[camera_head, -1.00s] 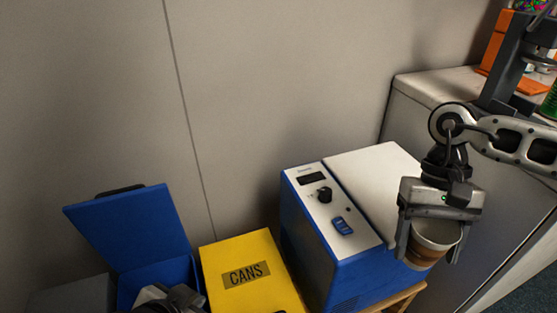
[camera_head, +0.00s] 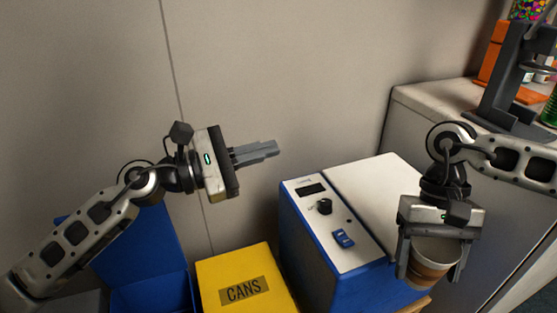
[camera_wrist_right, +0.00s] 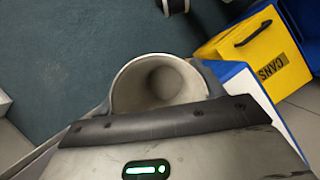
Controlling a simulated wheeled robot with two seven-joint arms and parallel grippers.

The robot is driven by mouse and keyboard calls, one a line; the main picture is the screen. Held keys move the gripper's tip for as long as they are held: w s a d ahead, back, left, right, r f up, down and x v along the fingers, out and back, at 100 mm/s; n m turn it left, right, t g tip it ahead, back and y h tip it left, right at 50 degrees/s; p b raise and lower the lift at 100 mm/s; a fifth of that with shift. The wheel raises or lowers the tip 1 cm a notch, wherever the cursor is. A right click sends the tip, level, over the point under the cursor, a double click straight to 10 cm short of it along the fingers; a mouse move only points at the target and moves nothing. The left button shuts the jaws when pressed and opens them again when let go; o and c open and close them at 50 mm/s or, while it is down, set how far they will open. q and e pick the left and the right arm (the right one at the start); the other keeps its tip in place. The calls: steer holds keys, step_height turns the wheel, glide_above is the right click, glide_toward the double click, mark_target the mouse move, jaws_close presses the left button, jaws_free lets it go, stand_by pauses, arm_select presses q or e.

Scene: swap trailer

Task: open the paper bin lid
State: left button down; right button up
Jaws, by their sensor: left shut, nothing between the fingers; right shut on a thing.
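A blue bin (camera_head: 150,295) stands at the lower left, its blue lid (camera_head: 150,243) raised upright behind the opening. My left gripper (camera_head: 277,148) is shut and empty, raised above the bins and pointing right. My left arm hides part of the blue lid. My right gripper (camera_head: 432,272) is shut on a paper cup with a brown band (camera_head: 430,266), held at the right, by the front of the blue and white machine. In the right wrist view the cup (camera_wrist_right: 160,85) is seen from above, between the fingers, and looks empty.
A yellow bin marked CANS (camera_head: 243,285), lid closed, stands between the blue bin and the blue and white machine (camera_head: 345,235). A grey counter (camera_head: 435,88) with orange and dark equipment is at the back right. A plain wall stands behind.

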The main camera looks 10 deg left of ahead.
arm_select(q)
steer(key=w+a+f+m+g+y, duration=0.2)
steer(key=a+f+m+y, duration=0.15)
steer(key=a+m, duration=0.2)
steer(key=w+a+f+m+g+y, duration=0.1)
steer(key=a+f+m+g+y, duration=0.15)
steer(key=a+m+y, duration=0.35)
steer(key=s+a+r+m+g+y, duration=0.2)
steer(key=a+y, duration=0.6)
steer(key=a, duration=1.4)
arm_select(e)
steer(key=shift+f, duration=0.15)
steer(key=shift+f+b, duration=0.75)
steer(key=shift+b, duration=0.2)
arm_select(q)
step_height(320, 180, down, 8)
steer(key=s, duration=0.2)
steer(key=shift+d+n, duration=0.45)
steer(key=shift+g, duration=0.25)
